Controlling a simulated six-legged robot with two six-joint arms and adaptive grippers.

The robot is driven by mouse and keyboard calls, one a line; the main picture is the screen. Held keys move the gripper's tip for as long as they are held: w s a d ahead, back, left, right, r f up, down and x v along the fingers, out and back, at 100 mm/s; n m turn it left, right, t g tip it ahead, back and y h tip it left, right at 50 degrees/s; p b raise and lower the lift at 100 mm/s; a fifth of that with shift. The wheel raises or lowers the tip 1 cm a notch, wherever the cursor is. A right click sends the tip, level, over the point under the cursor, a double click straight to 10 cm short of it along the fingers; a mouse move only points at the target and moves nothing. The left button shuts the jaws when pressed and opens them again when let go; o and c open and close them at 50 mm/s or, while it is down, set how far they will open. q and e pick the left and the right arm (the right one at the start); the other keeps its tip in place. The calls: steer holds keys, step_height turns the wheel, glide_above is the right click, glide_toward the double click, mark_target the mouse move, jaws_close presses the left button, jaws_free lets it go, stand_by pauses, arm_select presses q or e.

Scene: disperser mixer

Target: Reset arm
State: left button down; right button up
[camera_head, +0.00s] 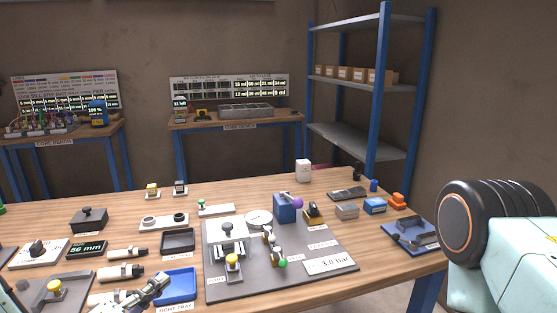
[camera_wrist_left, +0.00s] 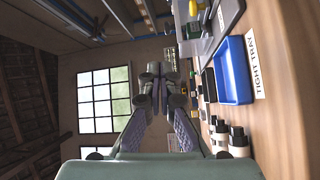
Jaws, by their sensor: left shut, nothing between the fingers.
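My left gripper (camera_head: 158,282) shows at the bottom of the head view, just left of the blue tight tray (camera_head: 178,285). In the left wrist view the left gripper's fingers (camera_wrist_left: 154,72) meet at the tips, with nothing between them. The blue tray also shows in the wrist view (camera_wrist_left: 234,70), to the right of the fingers, beside the TIGHT TRAY label (camera_wrist_left: 257,68). My right gripper is out of view; a mint and black part of my own body fills the right edge of the head view.
A grey panel (camera_head: 318,272) with a gauge and knobs lies mid-table. Black and white cylinders (camera_head: 127,272) lie near the left gripper. A dark tray (camera_head: 178,240), a 56 mm display (camera_head: 87,249) and a blue tray (camera_head: 410,236) share the wooden table. Blue shelving (camera_head: 379,90) stands behind.

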arm_select(q)
steer(key=s+d+f+m+g+y, duration=0.2)
steer(key=s+f+g, duration=0.15)
steer(key=f, duration=0.45)
steer(key=s+d+f+m+g+y, duration=0.2)
steer(key=s+f+g, duration=0.1)
steer(key=s+f, duration=0.3)
steer(key=s+a+f+m+g+y, duration=0.1)
steer(key=s+f+m+g+y, duration=0.25)
steer(key=s, duration=0.85)
steer(key=s+a+f+m+g+y, duration=0.1)
steer(key=s+a+f+m+g, duration=0.15)
steer(key=s+f+g, duration=0.65)
steer(key=s+f+t+b, duration=0.1)
steer(key=b, duration=0.2)
steer(key=s+d+f+t+b, duration=0.1)
steer(key=b, duration=0.1)
steer(key=shift+s+t+b, duration=0.25)
steer(key=shift+t+b, duration=0.05)
steer(key=shift+b, duration=0.1)
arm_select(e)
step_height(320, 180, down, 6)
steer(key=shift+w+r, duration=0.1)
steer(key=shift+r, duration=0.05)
arm_select(q)
steer(key=shift+s+r, duration=0.15)
steer(key=shift+s, duration=0.05)
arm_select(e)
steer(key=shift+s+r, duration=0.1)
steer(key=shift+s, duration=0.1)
